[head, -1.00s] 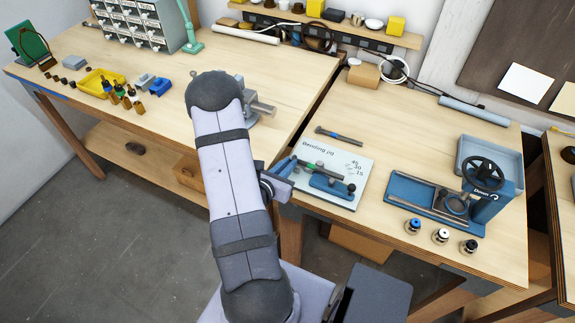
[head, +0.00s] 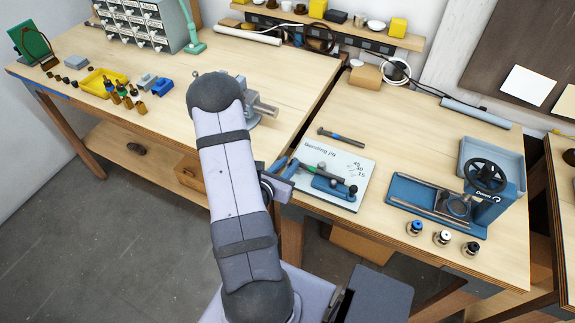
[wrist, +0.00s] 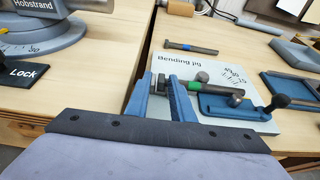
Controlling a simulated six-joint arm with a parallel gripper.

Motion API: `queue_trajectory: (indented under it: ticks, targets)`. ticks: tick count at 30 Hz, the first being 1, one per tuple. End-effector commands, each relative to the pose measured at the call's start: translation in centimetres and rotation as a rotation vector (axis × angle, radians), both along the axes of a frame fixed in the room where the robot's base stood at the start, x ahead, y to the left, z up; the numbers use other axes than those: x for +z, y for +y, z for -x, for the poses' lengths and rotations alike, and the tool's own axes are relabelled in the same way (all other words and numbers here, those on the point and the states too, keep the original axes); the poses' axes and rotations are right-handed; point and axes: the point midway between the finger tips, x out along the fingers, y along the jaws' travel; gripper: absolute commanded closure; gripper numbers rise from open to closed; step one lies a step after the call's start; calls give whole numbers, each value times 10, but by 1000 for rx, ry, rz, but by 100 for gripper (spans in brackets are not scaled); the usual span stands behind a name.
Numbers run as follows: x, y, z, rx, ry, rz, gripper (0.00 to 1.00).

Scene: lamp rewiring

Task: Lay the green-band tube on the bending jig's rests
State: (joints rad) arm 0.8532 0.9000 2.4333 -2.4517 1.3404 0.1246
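The green-band tube (head: 325,171) is a dark grey rod with a green ring. It lies slantwise over the bending jig (head: 333,190), a blue base with a dark knob on a white board. In the wrist view the tube (wrist: 214,82) runs along the back edge of the jig's blue base (wrist: 232,108); I cannot tell whether it sits fully on the rests. My gripper (wrist: 161,80) is open at the tube's left end, its blue fingers apart, with a short grey piece showing in the gap. In the head view my gripper (head: 283,167) is partly hidden by my arm.
A blue-band tube (head: 341,136) lies behind the board. A blue hand-wheel device (head: 490,195) stands at right, with several small fittings (head: 442,238) in front. A vise-like device (head: 258,108) is on the left bench. A gap separates the two benches.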

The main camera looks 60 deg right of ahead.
Motion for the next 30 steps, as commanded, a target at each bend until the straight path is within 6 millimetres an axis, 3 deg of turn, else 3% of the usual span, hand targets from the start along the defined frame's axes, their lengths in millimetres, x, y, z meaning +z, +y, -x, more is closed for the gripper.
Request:
queue_trajectory:
  ticks: [1, 13, 24, 30]
  targets:
    - [-7, 4, 9, -21, 11, -22, 69]
    - [-6, 12, 9, -20, 13, -23, 69]
    - [21, 53, 1, -3, 11, -9, 69]
    - [26, 65, -1, -2, 7, -4, 69]
